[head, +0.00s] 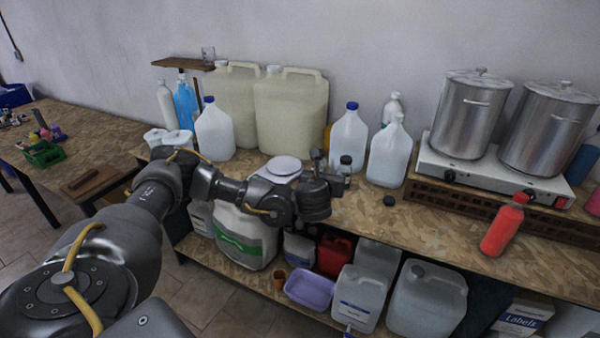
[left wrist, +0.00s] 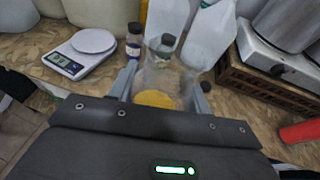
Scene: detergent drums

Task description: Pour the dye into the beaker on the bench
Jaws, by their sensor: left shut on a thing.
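My left gripper (head: 328,182) is over the bench. In the left wrist view its two fingers (left wrist: 163,92) are shut on a clear glass vessel (left wrist: 165,76) with yellow-orange content (left wrist: 155,98) low inside it. In the head view the vessel is hard to make out behind the gripper. Two small dark-capped bottles stand just beyond it: a labelled one (left wrist: 133,42) and another (left wrist: 165,46) partly seen behind the glass. A small glass (head: 208,55) stands on the wall shelf. I cannot make out a separate beaker on the bench. My right gripper is not in view.
White scales (left wrist: 88,44) stand left of the vessel. White jugs (head: 388,155) and large drums (head: 291,115) line the back. A hotplate (head: 470,165) with steel pots and a red bottle (head: 503,226) are on the right. A black cap (head: 389,200) lies on the bench.

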